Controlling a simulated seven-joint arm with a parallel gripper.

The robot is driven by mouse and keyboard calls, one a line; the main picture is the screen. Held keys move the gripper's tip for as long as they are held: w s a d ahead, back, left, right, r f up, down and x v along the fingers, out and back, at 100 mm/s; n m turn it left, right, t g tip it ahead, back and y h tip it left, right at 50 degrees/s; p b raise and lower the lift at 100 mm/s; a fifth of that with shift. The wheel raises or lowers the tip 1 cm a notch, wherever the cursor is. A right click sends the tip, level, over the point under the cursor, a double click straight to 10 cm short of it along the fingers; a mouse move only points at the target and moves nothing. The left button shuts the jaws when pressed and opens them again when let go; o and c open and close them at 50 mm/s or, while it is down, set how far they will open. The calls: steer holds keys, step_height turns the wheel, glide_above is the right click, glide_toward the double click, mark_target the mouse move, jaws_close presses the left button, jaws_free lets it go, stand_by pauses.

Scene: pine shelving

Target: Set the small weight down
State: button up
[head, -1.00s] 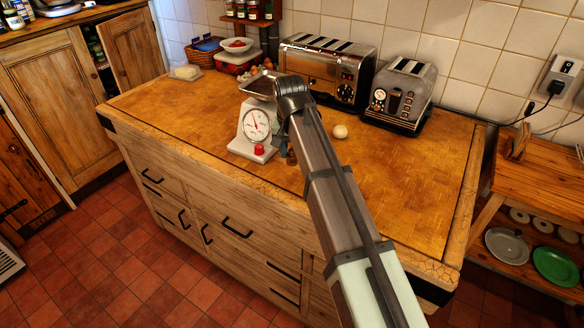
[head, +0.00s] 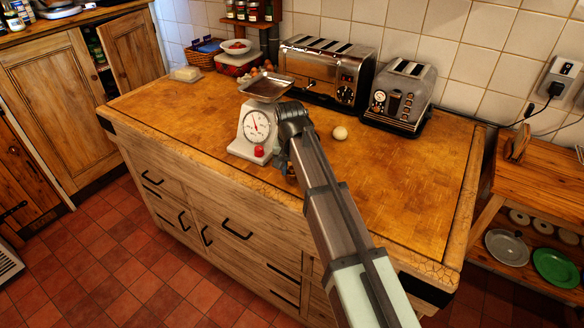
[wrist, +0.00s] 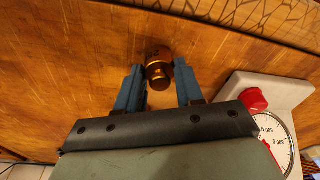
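A white kitchen scale (head: 246,149) with a metal pan (head: 267,87) stands close to my gripper; its red knob (wrist: 252,100) shows in the wrist view. An egg (head: 340,133) lies behind my arm. Two toasters (head: 322,75) (head: 399,97) stand at the back. The worktop's right side is clear.

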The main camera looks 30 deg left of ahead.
steer(key=o, duration=0.4)
step_height(320, 180, up, 12)
steer(key=s, duration=0.1)
steer(key=shift+s+d, duration=0.35)
steer(key=shift+r, duration=0.1)
stand_by(0.4)
